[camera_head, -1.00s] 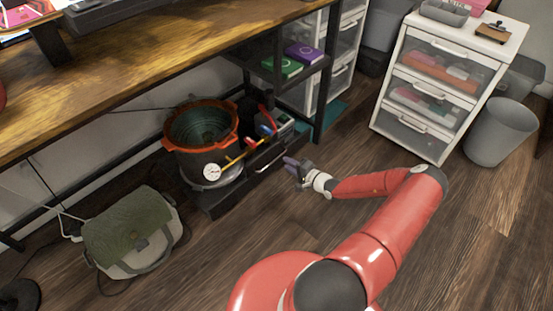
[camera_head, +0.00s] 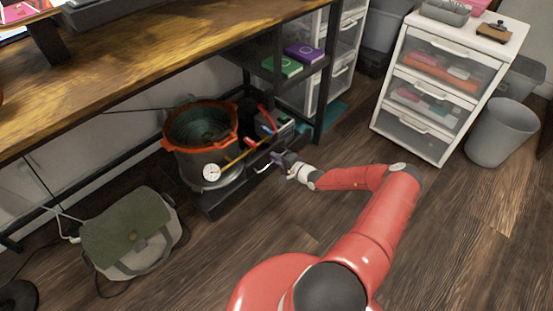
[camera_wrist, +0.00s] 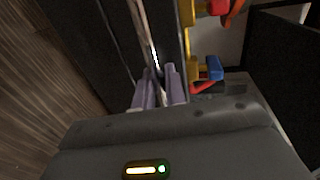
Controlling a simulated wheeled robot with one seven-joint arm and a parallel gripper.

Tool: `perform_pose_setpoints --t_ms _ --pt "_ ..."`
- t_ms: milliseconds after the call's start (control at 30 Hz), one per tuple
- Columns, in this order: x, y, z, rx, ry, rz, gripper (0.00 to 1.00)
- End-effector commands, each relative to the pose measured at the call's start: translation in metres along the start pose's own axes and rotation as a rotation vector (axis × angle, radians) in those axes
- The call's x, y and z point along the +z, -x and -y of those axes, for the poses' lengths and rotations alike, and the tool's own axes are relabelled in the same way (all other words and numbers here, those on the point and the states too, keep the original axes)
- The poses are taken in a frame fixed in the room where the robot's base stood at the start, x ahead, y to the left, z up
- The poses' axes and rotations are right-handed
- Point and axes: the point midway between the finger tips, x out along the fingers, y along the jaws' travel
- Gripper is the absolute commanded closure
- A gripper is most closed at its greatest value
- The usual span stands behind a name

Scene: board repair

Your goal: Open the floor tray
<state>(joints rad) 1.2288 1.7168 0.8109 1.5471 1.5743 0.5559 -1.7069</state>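The floor tray (camera_head: 235,198) is a low dark tray on the floor under the workbench. A pale bar handle (camera_head: 263,168) runs along its front, and it also shows in the wrist view (camera_wrist: 147,33). My gripper (camera_head: 279,160) is at the right part of this handle. In the wrist view its two pale purple fingers (camera_wrist: 160,72) stand close together, one on each side of the bar, and look shut on it. The contact itself is partly hidden between the fingers.
The tray carries a grey pot with an orange rim (camera_head: 200,160) and a gauge, with red, yellow and blue parts beside it. A green-grey bag (camera_head: 130,235) lies left. A drawer cabinet (camera_head: 436,90) and grey bin (camera_head: 502,132) stand right. Floor before the tray is clear.

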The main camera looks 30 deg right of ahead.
Motion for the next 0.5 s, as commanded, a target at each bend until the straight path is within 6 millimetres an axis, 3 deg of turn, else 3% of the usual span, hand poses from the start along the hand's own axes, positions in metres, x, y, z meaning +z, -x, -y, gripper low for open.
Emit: perform_pose_setpoints --t_ms 500 --pt "0.0002 0.0074 -0.0007 0.002 0.000 0.000 1.00"
